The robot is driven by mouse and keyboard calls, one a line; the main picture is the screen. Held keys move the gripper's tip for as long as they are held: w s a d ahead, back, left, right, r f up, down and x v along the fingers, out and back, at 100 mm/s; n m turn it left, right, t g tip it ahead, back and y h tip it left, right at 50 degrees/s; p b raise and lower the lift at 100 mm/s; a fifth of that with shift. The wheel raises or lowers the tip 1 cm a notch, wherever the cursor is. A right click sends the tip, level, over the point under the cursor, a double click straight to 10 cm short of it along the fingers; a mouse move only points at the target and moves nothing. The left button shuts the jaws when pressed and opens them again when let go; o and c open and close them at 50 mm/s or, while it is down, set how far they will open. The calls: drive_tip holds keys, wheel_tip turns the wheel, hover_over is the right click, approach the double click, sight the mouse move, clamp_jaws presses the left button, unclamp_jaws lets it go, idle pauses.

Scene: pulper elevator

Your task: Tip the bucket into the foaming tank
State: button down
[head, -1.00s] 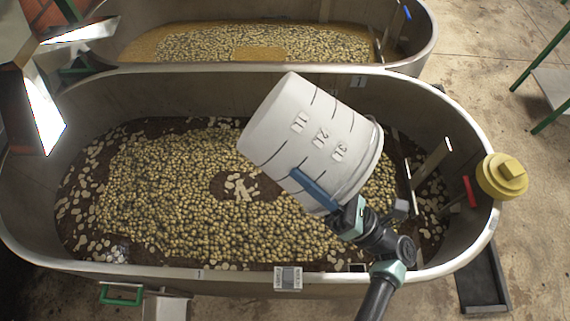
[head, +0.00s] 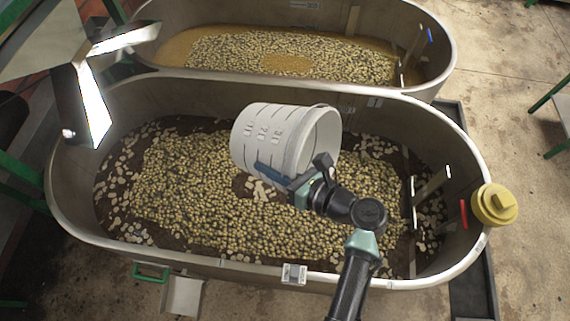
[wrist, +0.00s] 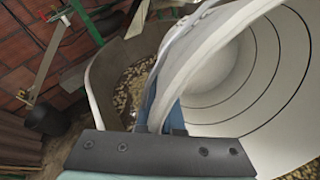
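My gripper (head: 282,180) is shut on the wall of the white bucket (head: 262,135) at its rim; the rim and wall also show between the fingers in the wrist view (wrist: 160,110). The bucket is on its side above the near tank (head: 75,215), its open mouth facing right in the head view. Its inside (wrist: 250,75) shows bare white with dark rings and looks empty where visible. The near tank holds dark liquid with pale pulp-like lumps (head: 190,185). The far tank (head: 448,60) holds brown-yellow liquid with similar lumps. I cannot tell foam from lumps in either.
A yellow cap (head: 495,204) sits on the near tank's right rim, beside a red handle (head: 464,214). A green-legged table (head: 562,105) stands at the right. Open floor (head: 520,75) lies between.

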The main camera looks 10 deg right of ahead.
sight(257, 175)
drive_tip(key=w+a+r+g+h+p, duration=0.1)
drive_tip(key=p, duration=0.1)
drive_tip(key=w+a+g+h+p, duration=0.1)
drive_tip(key=g+h+p, duration=0.1)
drive_tip(key=shift+w+a+r+p, duration=0.2)
drive_tip(key=shift+a+r+p, duration=0.15)
drive_tip(key=shift+a, duration=0.05)
drive_tip(key=h+p, duration=0.1)
drive_tip(key=p, duration=0.1)
drive_tip(key=f+g+h+p, duration=0.1)
drive_tip(key=g+p, duration=0.1)
drive_tip(key=p, duration=0.1)
drive_tip(key=shift+w+a+f+n+h+p, duration=0.3)
drive_tip(key=shift+a+f+h+p, duration=0.05)
drive_tip(key=shift+f+h, duration=0.05)
drive_tip(key=f+g+h+b, duration=0.1)
drive_tip(key=f, duration=0.1)
drive_tip(key=f+g+h+b, duration=0.1)
drive_tip(key=f, duration=0.2)
drive_tip(key=d+f+g+h, duration=0.1)
drive_tip(key=f+g+h, duration=0.1)
drive_tip(key=shift+s+f+b, duration=0.3)
drive_tip(key=shift+s+b, duration=0.05)
drive_tip(key=shift+b, duration=0.05)
drive_tip(key=shift+s+d+f+g+h+b, duration=0.1)
drive_tip(key=shift+d+f+g+h+b, duration=0.05)
drive_tip(key=shift+f+g+h+b, duration=0.2)
drive_tip(key=shift+s, duration=0.1)
drive_tip(key=shift+n, duration=0.3)
